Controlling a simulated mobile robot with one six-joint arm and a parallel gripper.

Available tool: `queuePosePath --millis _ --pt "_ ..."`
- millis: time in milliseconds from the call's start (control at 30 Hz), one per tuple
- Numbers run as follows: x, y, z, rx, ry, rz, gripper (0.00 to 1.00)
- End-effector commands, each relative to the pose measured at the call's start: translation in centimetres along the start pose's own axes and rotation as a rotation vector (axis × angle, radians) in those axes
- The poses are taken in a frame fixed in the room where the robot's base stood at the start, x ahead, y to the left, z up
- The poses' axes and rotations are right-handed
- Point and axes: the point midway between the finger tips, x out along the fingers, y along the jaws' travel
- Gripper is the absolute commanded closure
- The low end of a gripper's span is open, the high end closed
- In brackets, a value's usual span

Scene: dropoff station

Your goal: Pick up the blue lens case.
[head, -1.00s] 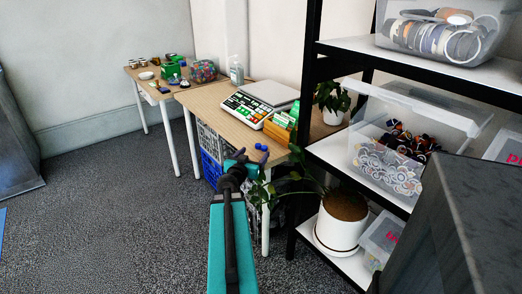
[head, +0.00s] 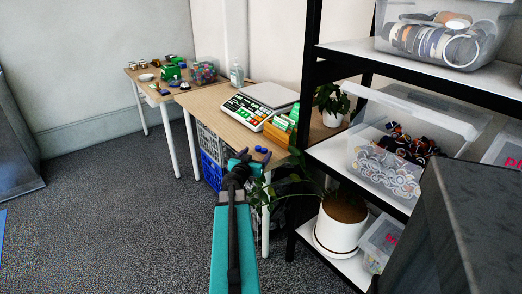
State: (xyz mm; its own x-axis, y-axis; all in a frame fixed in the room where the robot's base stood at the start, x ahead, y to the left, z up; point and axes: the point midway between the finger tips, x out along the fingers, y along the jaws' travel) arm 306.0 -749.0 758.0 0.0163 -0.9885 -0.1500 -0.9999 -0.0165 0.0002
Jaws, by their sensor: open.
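The blue lens case (head: 262,149) lies near the front edge of the closer wooden table (head: 213,108). It shows as two small round blue caps side by side. My gripper (head: 246,158) is just in front of the table edge, close to the case on its left and nearer side. Its jaws are open, and nothing shows between them. Whether a fingertip touches the case is too small to tell.
A scale (head: 262,101) and a box of green packets (head: 282,127) stand behind the case. A black shelf (head: 303,105) and a potted plant (head: 343,220) stand to the right. Crates (head: 211,170) are under the table. The floor at left is clear.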

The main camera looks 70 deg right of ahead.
Motion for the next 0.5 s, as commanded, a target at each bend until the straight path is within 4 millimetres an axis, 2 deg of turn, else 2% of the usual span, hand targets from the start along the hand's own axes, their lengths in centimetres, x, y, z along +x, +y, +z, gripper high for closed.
queuePosePath --millis 300,500 --pt "2.7 -0.1 0.0 0.0 0.0 -0.001 0.28" --pt "3.3 0.0 0.0 0.0 0.001 -0.001 0.28"
